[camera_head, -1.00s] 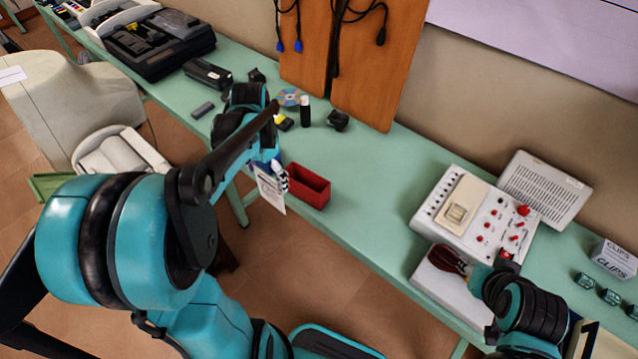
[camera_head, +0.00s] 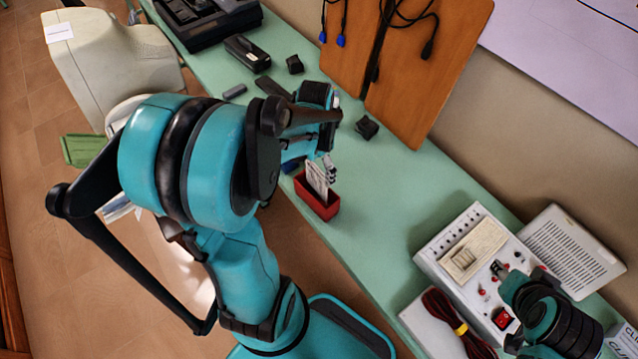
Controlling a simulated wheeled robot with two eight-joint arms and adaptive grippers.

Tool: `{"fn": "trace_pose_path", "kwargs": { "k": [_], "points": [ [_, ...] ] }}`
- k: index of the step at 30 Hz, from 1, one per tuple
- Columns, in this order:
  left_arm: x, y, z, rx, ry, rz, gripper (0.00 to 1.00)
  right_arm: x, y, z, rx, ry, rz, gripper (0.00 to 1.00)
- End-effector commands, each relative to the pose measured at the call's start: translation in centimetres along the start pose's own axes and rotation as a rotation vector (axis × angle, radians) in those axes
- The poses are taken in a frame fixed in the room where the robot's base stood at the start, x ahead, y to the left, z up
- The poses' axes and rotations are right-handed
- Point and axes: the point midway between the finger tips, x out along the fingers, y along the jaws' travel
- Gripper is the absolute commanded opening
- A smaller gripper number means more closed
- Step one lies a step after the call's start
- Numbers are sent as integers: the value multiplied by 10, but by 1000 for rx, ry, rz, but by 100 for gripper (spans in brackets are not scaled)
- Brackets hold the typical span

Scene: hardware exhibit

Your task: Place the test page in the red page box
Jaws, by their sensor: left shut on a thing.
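The red page box (camera_head: 322,209) stands near the front edge of the green table, in the middle of the view. My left gripper (camera_head: 328,168) is just above the box and is shut on the test page (camera_head: 316,179), a small white sheet with print. The page hangs nearly upright, and its lower part is behind the box's front wall, so it appears to be inside the opening. My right gripper (camera_head: 499,269) is over the grey-white control unit at lower right, away from the box. Its fingers are too small to judge.
The green table (camera_head: 385,205) is bare to the right of the box. A control unit (camera_head: 462,238) with red knobs, a vented case (camera_head: 572,247) and a coiled cable (camera_head: 448,312) are at lower right. A small black block (camera_head: 367,127) lies behind the box.

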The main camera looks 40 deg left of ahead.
Motion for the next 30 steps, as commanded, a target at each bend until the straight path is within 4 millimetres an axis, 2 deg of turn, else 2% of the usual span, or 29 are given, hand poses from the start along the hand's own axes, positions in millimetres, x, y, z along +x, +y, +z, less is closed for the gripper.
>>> {"fn": "trace_pose_path", "kwargs": {
  "k": [1,8,14,25,27,30],
  "points": [
    [12,0,0,0,0,0,81,5,0,4,0,0,0,40],
    [31,0,0,0,0,0,81,9,0,6,0,0,0,40],
    [59,0,0,0,0,0,81,18,0,13,0,0,0,40],
    [64,0,0,0,0,0,81,20,0,14,0,0,0,40],
    [63,0,0,0,0,0,100,20,0,14,0,0,0,40],
    [62,0,0,0,0,0,100,19,0,14,0,0,0,40]
  ]
}}
